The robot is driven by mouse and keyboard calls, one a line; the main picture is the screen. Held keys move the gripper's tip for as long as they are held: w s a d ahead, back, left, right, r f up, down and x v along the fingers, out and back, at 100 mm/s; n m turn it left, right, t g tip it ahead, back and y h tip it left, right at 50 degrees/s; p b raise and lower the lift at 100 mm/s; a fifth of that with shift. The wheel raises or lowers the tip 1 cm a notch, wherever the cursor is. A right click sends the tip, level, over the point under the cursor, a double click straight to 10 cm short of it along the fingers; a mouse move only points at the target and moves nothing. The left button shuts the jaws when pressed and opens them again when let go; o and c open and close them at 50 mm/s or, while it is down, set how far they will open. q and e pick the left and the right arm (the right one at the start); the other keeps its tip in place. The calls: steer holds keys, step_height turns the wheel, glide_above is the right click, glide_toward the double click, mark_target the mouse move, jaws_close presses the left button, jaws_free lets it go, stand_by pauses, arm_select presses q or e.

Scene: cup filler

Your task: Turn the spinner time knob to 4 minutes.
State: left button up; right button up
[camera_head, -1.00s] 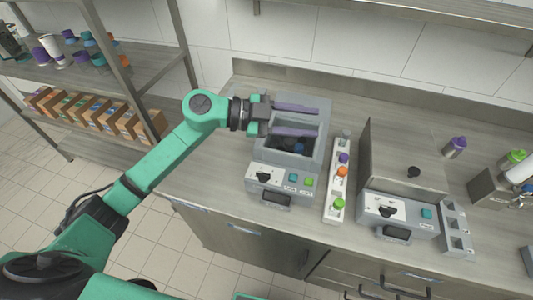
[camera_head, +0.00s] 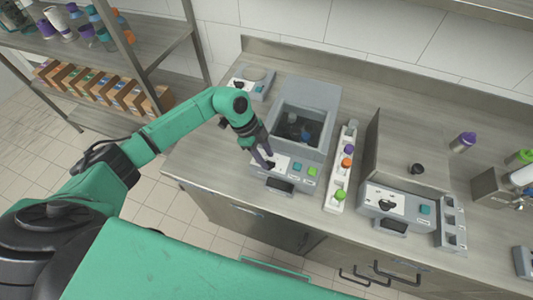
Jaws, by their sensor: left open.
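A grey machine (camera_head: 318,92) with an open well stands on the counter. Its white front panel has a dark knob (camera_head: 271,165) at the left, and a teal and a green button to the right. The labels are too small to read, so I cannot confirm which machine is the spinner or what the knob's setting is. My right gripper is not in view.
A second machine (camera_head: 397,201) with its own knob stands to the right. Between them is a white rack (camera_head: 334,203) of coloured-capped items. Shelves (camera_head: 150,45) are at left.

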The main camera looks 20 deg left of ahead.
arm_select(q)
steer(key=shift+s+d+f, duration=0.15)
steer(key=shift+d+f, duration=0.05)
steer(key=shift+f, duration=0.2)
steer(key=shift+c, duration=0.3)
jaws_close()
